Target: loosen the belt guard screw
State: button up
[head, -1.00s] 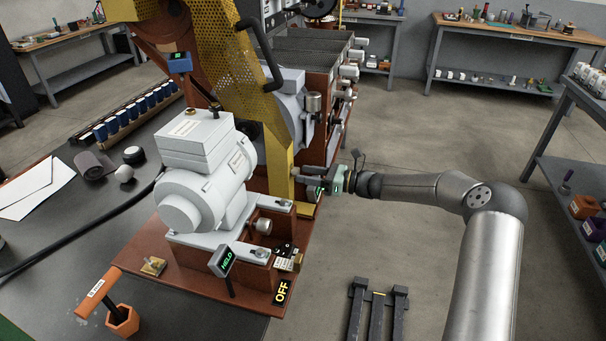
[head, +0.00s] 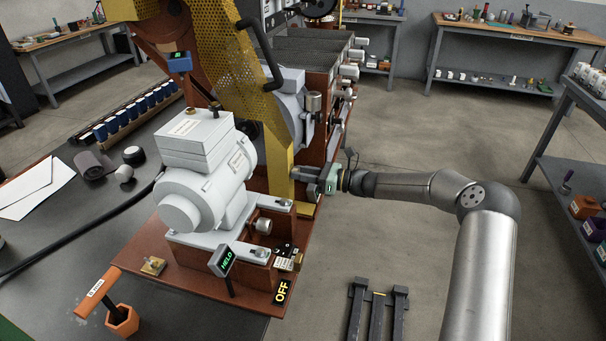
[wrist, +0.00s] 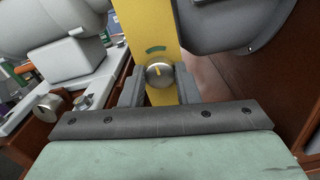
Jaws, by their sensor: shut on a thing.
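The belt guard (head: 280,165) is a yellow, partly perforated strip running down behind the grey motor. In the wrist view its flat lower face (wrist: 143,20) carries a round silver screw (wrist: 159,74) with a yellow line across its head. A green curved mark (wrist: 156,49) sits just above the screw. My gripper (wrist: 159,88) has one grey finger on each side of the screw and is shut on it. In the head view my gripper (head: 300,174) reaches the guard's lower end from the right, and the screw is hidden there.
The grey motor (head: 205,185) stands left of the guard on a red-brown base (head: 190,277). A small display reading HELD (head: 222,261) and an OFF label (head: 281,292) are at the base's front.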

jog(key=shift+f, duration=0.1)
jog(key=n+b, duration=2.8)
jog(key=b, duration=0.1)
jog(key=shift+n, duration=0.3)
jog(key=o, duration=1)
jog(key=shift+c, duration=0.2)
